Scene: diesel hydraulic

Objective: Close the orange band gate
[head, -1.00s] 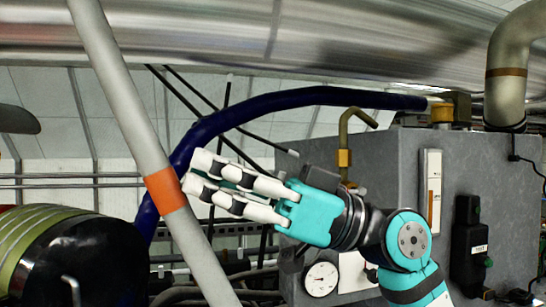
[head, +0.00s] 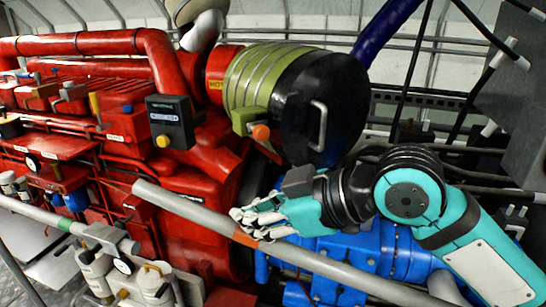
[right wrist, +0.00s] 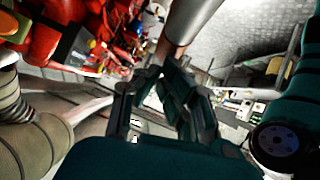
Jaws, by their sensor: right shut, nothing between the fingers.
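The orange band gate is a long grey bar (head: 330,264) running diagonally across the lower middle of the head view, with an orange band (head: 245,239) around it. My right gripper (head: 243,222) is shut and empty, its white fingers at the bar right beside the band. I cannot tell for sure if they touch it. In the right wrist view the grey bar (right wrist: 192,22) comes down from the top, and its orange-brown band (right wrist: 171,48) shows just beyond the fingertips (right wrist: 150,82). My left gripper is not in view.
A red engine (head: 195,190) fills the left. A black-ended drum (head: 322,105) with a handle stands behind my gripper. Blue machinery (head: 345,248) lies below the arm. Another grey bar with a green band (head: 65,224) is at lower left.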

